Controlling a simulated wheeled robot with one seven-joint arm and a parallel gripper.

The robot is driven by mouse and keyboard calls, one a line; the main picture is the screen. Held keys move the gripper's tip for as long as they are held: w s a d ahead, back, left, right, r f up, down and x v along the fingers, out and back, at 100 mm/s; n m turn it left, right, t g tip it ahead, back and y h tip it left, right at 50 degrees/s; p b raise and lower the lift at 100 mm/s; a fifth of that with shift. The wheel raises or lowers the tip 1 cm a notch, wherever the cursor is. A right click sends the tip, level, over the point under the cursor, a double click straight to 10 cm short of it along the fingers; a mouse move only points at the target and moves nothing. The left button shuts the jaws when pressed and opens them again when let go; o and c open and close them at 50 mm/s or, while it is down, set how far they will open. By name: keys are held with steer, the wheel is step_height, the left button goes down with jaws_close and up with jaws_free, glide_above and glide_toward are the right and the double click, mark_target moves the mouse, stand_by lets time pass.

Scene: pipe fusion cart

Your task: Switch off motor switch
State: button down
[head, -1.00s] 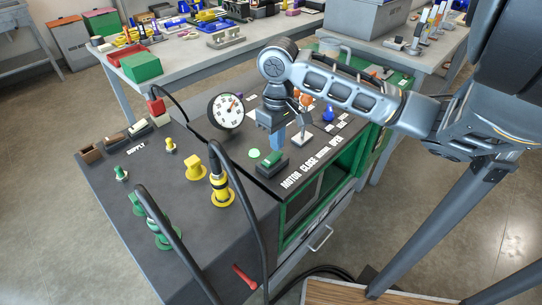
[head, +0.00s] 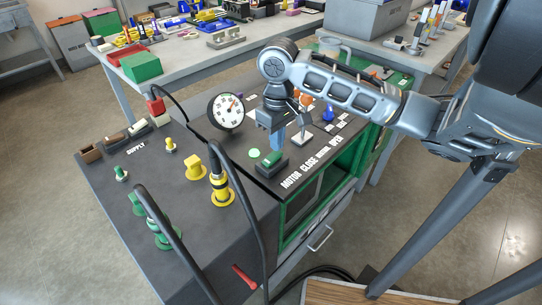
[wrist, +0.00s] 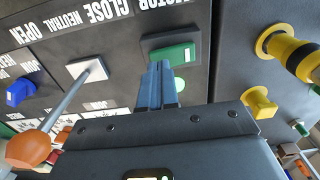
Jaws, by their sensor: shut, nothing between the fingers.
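The motor switch is a green rocker (head: 271,157) in a dark housing on the cart's top panel, beside the "MOTOR" lettering. It also shows in the wrist view (wrist: 180,54), partly hidden behind my fingers. A round green lamp (head: 254,153) beside it looks lit. My gripper (head: 277,146) points down at the switch with its blue fingers shut and empty. In the wrist view my fingertips (wrist: 160,68) overlap the left part of the rocker. I cannot tell whether they touch it.
A lever with an orange knob (wrist: 28,149) rises from a white base beside the switch. A pressure gauge (head: 227,110) stands behind my gripper. A yellow-banded fitting (head: 220,188) with a black hose and a yellow block (head: 194,168) stand to the left.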

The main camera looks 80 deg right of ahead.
mark_target(276, 153)
steer(key=shift+f+b, duration=0.75)
steer(key=shift+f, duration=0.2)
stand_by(0.5)
steer(key=shift+r+p, duration=2.95)
steer(key=shift+r, duration=0.6)
steer(key=shift+w, duration=0.1)
